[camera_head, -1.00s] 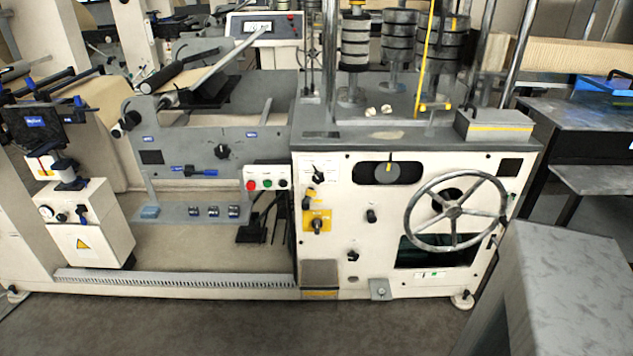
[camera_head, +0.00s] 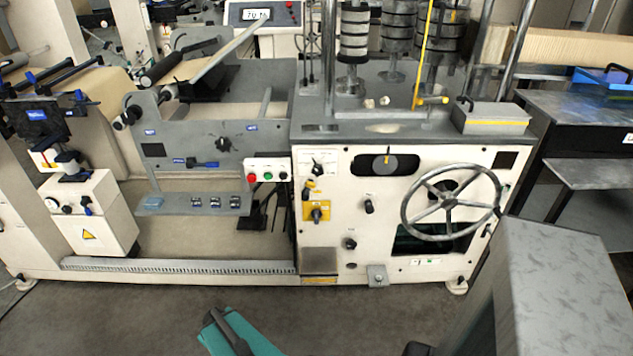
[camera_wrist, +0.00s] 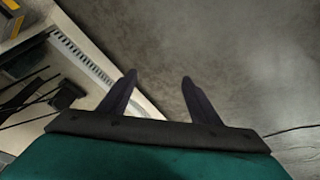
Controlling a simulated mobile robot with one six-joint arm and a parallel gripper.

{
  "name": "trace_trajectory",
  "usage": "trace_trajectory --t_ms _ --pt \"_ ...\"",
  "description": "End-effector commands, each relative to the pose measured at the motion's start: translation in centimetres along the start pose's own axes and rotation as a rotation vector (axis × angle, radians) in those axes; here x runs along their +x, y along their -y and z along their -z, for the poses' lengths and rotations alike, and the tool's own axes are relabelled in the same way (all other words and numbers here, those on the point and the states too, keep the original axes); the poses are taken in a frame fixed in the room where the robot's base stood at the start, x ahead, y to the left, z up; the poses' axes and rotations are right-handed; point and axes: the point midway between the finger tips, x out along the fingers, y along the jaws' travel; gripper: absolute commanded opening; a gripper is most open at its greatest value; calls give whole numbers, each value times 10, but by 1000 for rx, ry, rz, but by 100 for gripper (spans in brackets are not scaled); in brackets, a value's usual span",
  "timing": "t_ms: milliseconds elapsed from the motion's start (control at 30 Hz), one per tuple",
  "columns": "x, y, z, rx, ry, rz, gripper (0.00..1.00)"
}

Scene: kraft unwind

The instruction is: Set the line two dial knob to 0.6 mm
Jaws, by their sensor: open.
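Several black knobs show on the machine in the head view, and I cannot tell from the small labels which one is the line two dial knob. One black knob (camera_head: 222,144) is on the grey side plate at left. On the white front panel, a knob with a white scale plate (camera_head: 317,169) is at the upper left, and plain knobs (camera_head: 369,206) and (camera_head: 350,243) sit lower. My gripper (camera_wrist: 158,78) is open and empty in the wrist view, above the floor. In the head view a teal and dark part of my arm (camera_head: 238,335) shows at the bottom, well apart from the panel.
A large handwheel (camera_head: 451,208) projects from the panel's right side. A yellow-plated switch (camera_head: 317,211) and a button box (camera_head: 267,170) are nearby. A grey block (camera_head: 565,290) stands at lower right. The floor (camera_head: 130,320) before the machine is clear at left.

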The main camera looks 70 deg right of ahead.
Motion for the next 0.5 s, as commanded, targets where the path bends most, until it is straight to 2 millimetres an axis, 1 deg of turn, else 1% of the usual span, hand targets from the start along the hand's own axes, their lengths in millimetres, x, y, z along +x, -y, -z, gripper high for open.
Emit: trace_trajectory --t_ms 33,167,200,367,500 --pt "-7 -20 10 17 -37 -22 57" --pt "-20 -66 34 46 -136 -84 57" --pt "-24 -80 40 54 -165 -105 57" --pt "-47 -141 61 85 -280 -194 57" --pt "-73 -195 74 105 -375 -283 57"
